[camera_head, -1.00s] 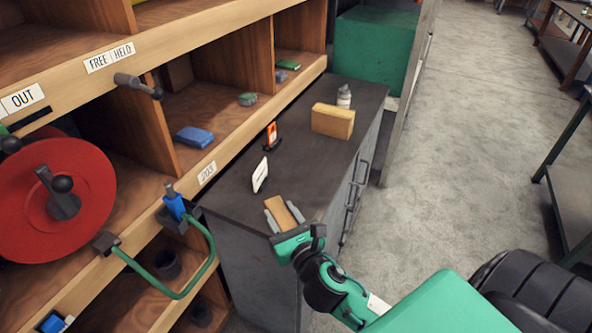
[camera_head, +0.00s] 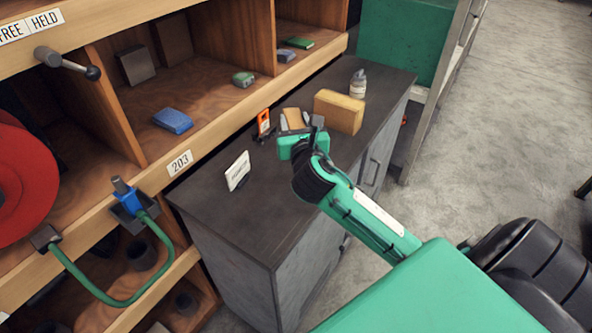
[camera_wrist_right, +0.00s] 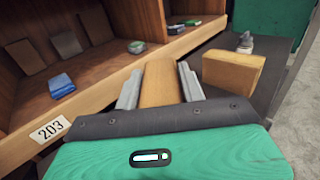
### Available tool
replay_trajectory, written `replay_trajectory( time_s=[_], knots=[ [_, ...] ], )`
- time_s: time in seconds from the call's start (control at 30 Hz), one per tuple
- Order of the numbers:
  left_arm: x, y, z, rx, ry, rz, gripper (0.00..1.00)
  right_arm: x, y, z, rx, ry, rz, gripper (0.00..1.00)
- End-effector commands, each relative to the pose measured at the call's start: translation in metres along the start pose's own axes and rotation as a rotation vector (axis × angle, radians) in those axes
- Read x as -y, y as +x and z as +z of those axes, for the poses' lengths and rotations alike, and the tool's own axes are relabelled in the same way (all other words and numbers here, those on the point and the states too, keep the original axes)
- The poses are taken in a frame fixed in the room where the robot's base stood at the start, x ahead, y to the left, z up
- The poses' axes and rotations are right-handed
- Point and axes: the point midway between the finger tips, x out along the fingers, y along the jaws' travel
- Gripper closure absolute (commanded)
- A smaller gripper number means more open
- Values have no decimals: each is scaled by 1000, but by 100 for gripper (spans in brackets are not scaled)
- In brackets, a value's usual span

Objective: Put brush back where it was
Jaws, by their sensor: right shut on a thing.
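My right gripper (camera_head: 293,122) is shut on a flat tan wooden piece, which I take to be the brush (camera_head: 291,115). In the right wrist view the brush (camera_wrist_right: 160,85) lies between the two grey fingers (camera_wrist_right: 160,88) and points away from the palm. No bristles show; its underside is hidden. The gripper is over the dark-topped cabinet (camera_head: 270,215), close to the left of a yellow-tan block (camera_head: 343,110). I cannot tell whether the brush touches the top. My left gripper is not in view.
A white card (camera_head: 237,171) and an orange-and-black item (camera_head: 263,122) stand on the cabinet left of the gripper. A small bottle (camera_head: 358,85) stands behind the block. Wooden shelves with a blue item (camera_head: 172,121) border the left. The cabinet's near end is clear.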

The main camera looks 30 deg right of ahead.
Motion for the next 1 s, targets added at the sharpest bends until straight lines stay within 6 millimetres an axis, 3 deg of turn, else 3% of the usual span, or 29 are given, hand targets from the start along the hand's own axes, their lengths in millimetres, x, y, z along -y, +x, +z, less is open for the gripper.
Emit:
replay_trajectory(
  time_s=[0.1,0.33,0.57,0.8,1.0],
  knots=[
    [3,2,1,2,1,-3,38,0,0,-37,-7,0,-2,88],
    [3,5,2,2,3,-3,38,0,0,-93,-4,0,-1,88],
    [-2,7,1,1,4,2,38,0,0,-115,1,1,-1,88],
    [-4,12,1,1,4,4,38,0,0,-150,-1,0,-1,88],
    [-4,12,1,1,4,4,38,0,0,-157,1,-1,0,88]
  ],
)
